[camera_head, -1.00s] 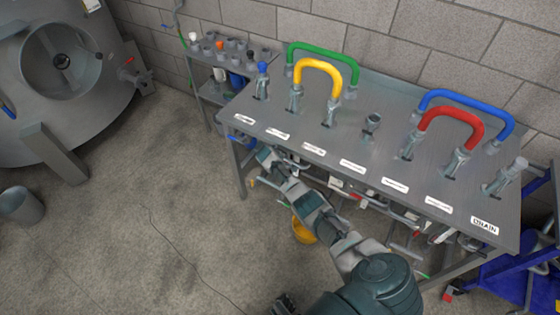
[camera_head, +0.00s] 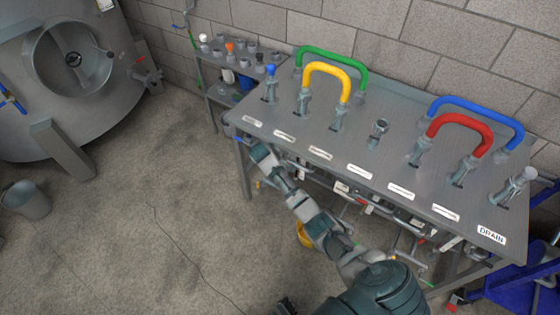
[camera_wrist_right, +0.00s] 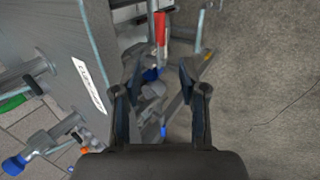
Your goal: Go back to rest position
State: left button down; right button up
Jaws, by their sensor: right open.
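My right arm (camera_head: 318,225) reaches from the bottom right of the head view toward the front left edge of the grey panel table (camera_head: 395,158). Its far end lies in front of that edge, below the labels, and the fingers cannot be made out there. In the right wrist view my right gripper (camera_wrist_right: 157,88) is open, its two dark fingers apart with nothing between them. Beyond the fingers are grey pipe parts and the floor. My left gripper is not in view.
Yellow (camera_head: 328,72), green (camera_head: 352,62), red (camera_head: 462,122) and blue (camera_head: 480,107) hoses loop above the table. Valves and pipes hang under its front edge, close to my arm. A steel tank (camera_head: 75,115) and bucket (camera_head: 27,200) stand left. Floor between is clear.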

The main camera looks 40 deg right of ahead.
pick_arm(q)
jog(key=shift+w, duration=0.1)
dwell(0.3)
pick_arm(e)
jog(key=s+a+f+y+p, duration=0.15)
jog(key=s+a+f, duration=0.35)
jog(key=s+f, duration=0.5)
jog(key=s+a+f+y, duration=0.2)
jog(key=s+a+f, duration=0.3)
jog(key=s+f, duration=0.5)
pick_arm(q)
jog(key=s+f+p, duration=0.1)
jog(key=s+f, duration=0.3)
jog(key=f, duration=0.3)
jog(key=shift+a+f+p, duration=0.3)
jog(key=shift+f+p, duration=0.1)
pick_arm(e)
jog(key=s+a+f+y, duration=0.1)
jog(key=s+a+f, duration=0.2)
jog(key=s, duration=0.5)
jog(key=s+a+f+m+y, duration=0.1)
jog(key=s+a+f, duration=0.3)
jog(key=s, duration=0.3)
jog(key=s+a+f+m+y, duration=0.1)
jog(key=s+a+f, duration=0.2)
jog(key=s, duration=0.5)
jog(key=shift+s+a+f+g, duration=0.2)
jog(key=shift+s+f+g, duration=0.05)
jog(key=shift+s+g, duration=0.1)
jog(key=shift+d, duration=0.1)
